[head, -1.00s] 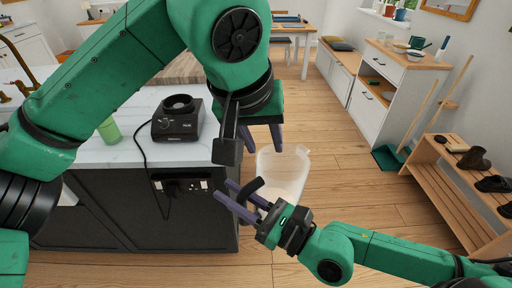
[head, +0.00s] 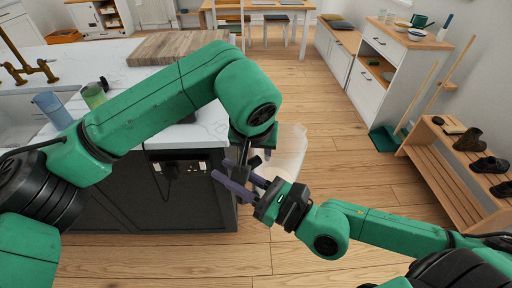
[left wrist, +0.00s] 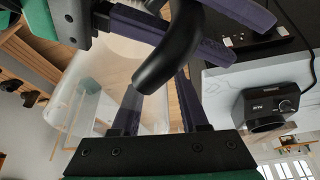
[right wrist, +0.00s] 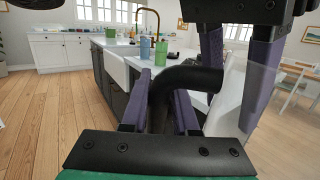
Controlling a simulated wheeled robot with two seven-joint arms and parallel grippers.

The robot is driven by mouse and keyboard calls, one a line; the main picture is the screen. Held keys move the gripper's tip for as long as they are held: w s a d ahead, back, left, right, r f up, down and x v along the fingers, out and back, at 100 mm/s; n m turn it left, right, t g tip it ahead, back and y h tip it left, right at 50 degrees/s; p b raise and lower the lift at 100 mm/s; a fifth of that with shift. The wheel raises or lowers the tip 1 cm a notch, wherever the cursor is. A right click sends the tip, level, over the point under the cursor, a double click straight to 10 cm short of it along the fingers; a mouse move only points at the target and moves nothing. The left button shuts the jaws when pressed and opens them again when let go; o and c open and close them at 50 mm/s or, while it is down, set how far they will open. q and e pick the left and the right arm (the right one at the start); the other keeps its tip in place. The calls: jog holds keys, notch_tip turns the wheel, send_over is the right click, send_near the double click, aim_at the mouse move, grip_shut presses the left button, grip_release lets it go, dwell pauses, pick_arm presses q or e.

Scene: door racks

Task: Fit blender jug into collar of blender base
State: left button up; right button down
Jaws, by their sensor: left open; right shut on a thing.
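The blender jug (head: 290,152) is clear with a black curved handle (left wrist: 172,52); it hangs in the air right of the counter end, tilted in the left wrist view. My right gripper (head: 234,177) is shut on the handle, which also shows between its fingers in the right wrist view (right wrist: 180,82). My left gripper (head: 255,156) is open close beside the jug and handle; I cannot tell whether its fingers touch them. The black blender base (left wrist: 268,108) stands on the counter in the left wrist view. In the head view my left arm hides it.
The white counter top (head: 205,125) has a dark cabinet with a socket panel (head: 180,166) below. A blue cup (head: 52,108), a green cup (head: 94,96) and a wooden board (head: 175,47) are on it.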

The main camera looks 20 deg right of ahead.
pick_arm(q)
grip_shut()
pick_arm(e)
jog(key=shift+r, duration=0.1)
dwell(1.2)
pick_arm(q)
jog(key=shift+r, duration=0.15)
pick_arm(e)
jog(key=c, duration=0.6)
grip_release()
